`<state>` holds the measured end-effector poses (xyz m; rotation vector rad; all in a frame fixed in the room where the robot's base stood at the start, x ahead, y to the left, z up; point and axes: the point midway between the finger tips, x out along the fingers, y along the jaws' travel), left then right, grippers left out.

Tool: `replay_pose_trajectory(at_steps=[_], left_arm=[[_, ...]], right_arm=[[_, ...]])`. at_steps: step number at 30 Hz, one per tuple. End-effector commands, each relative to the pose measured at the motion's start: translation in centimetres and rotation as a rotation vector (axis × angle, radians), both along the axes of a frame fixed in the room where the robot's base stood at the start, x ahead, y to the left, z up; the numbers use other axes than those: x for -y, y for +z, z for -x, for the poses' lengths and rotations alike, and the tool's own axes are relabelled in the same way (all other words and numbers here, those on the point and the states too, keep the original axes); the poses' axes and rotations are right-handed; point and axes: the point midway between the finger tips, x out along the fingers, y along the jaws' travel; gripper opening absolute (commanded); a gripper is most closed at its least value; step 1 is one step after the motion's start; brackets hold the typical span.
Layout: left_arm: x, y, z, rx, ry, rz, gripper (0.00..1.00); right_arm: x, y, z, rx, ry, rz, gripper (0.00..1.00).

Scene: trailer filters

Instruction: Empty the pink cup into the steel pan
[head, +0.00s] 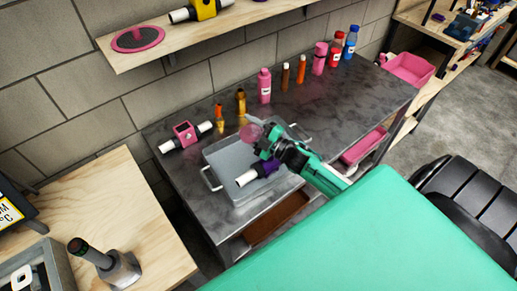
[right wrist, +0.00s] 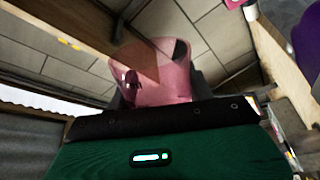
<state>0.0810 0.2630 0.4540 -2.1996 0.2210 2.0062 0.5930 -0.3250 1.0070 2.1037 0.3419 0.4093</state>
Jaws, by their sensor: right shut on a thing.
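The pink cup (head: 251,132) is held above the grey steel pan (head: 214,160), near the pan's back right side. It also shows in the right wrist view (right wrist: 165,85), pink and see-through, with small dark patches on or behind it. My right gripper (head: 265,143) is shut on the cup. The cup's exact tilt and its contents are hard to tell. The pan has wire handles and sits on the dark metal table. My left gripper is not in view.
A pink and white filter piece (head: 184,134) lies left of the pan. An orange bottle (head: 219,117) and an amber bottle (head: 240,102) stand behind the pan. A pink bottle (head: 264,86) and several others line the wall. A wooden shelf (head: 190,38) hangs above.

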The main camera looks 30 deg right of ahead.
Motion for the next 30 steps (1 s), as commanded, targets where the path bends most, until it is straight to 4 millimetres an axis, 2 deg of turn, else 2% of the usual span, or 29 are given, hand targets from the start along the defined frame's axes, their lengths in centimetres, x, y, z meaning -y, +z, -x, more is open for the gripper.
replay_pose_trajectory(at_steps=[30], left_arm=[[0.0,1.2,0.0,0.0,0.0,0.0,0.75]], right_arm=[[0.5,0.3,-0.3,-0.054,0.0,-0.098,0.25]])
